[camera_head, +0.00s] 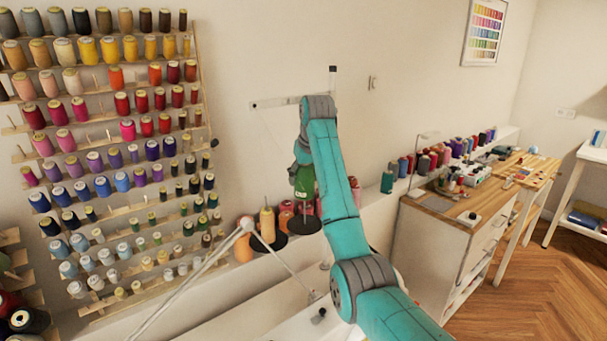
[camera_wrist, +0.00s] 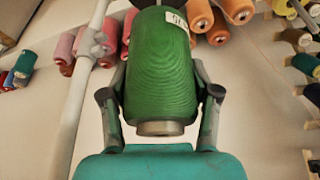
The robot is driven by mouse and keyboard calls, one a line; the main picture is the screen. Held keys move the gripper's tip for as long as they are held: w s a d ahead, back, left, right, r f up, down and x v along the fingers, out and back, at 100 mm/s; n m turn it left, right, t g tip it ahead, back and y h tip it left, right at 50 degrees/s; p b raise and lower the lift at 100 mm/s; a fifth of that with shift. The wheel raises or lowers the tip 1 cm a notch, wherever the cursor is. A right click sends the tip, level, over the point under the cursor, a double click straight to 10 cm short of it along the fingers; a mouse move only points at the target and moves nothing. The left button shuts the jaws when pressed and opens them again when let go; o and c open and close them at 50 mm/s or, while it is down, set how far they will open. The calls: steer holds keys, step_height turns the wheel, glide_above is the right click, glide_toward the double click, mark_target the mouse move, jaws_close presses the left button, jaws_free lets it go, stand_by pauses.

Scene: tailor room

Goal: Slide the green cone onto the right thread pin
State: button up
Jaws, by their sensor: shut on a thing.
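The green cone (camera_head: 305,180) hangs upright in my gripper (camera_head: 303,166), below the end of my teal arm. In the wrist view the green cone (camera_wrist: 158,70) fills the middle, with one finger of my gripper (camera_wrist: 160,95) on each side and its pale core end towards me. In the head view a round black base (camera_head: 304,226) stands just below the cone; the right thread pin itself I cannot make out. Whether the cone touches the pin is hidden. To the left, another black base (camera_head: 276,246) carries a tan cone (camera_head: 267,224).
A white rod frame (camera_head: 243,226) stands in front of the bases; a white rod (camera_wrist: 88,80) also runs left of the cone in the wrist view. Orange and pink spools (camera_head: 286,213) stand behind. A wall rack of spools (camera_head: 110,150) fills the left; a wooden-topped cabinet (camera_head: 455,210) stands right.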

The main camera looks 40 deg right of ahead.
mark_target(308, 184)
steer(key=shift+f, duration=0.6)
steer(key=shift+f, duration=4.1)
steer(key=shift+f, duration=0.25)
steer(key=o, duration=1.3)
steer(key=shift+s+f, duration=0.1)
steer(key=shift+f, duration=0.05)
steer(key=shift+o, duration=0.2)
steer(key=v, duration=0.8)
steer(key=shift+r, duration=0.3)
